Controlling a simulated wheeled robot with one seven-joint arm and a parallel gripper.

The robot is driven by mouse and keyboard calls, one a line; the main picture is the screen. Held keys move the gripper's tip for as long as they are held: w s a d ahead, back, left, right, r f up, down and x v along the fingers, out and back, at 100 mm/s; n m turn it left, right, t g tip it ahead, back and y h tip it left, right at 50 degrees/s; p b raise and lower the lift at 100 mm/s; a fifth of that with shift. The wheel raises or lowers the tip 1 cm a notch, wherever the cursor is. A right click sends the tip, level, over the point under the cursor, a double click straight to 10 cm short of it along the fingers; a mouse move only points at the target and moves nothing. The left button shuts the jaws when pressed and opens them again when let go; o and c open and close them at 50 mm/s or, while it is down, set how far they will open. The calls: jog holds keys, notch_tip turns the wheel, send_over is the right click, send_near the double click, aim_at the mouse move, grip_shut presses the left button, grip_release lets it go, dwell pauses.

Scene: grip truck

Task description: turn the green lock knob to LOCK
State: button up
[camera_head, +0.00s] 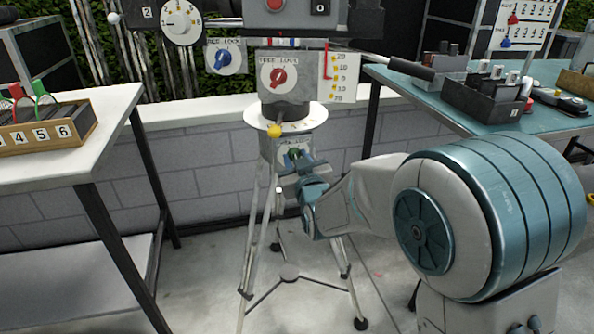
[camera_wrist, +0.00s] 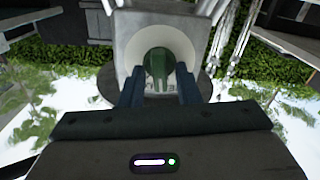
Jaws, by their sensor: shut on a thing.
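The green lock knob (camera_wrist: 158,66) sits on a pale round dial plate in the wrist view. My gripper (camera_wrist: 159,90) has a finger on each side of it and is shut on it. Lettering on the dial plate is partly covered by the fingers and cannot be read. In the head view the knob (camera_head: 293,154) shows as a small green patch on the tripod head, below the yellow ball. My gripper (camera_head: 296,168) reaches it from the lower right and hides most of it. Which way the knob points is hard to tell.
A red knob (camera_head: 278,77) and a blue knob (camera_head: 222,58) sit on lock plates above. The tripod legs (camera_head: 262,230) stand on the floor. A white table (camera_head: 110,110) is at left, a teal table (camera_head: 400,82) at right. A dark handle (camera_head: 411,68) juts right.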

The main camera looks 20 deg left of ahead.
jog(key=shift+w+d+m+b, duration=0.1)
jog(key=shift+m+b, duration=1.8)
jog(key=shift+m, duration=0.05)
jog(key=shift+d+m+b, duration=0.1)
jog(key=shift+m+b, duration=1.8)
jog(key=shift+m, duration=0.05)
jog(key=o, duration=0.6)
jog(key=p+v, duration=0.2)
jog(key=v, duration=1.1)
jog(key=shift+s, duration=0.35)
jog(key=shift+d, duration=0.15)
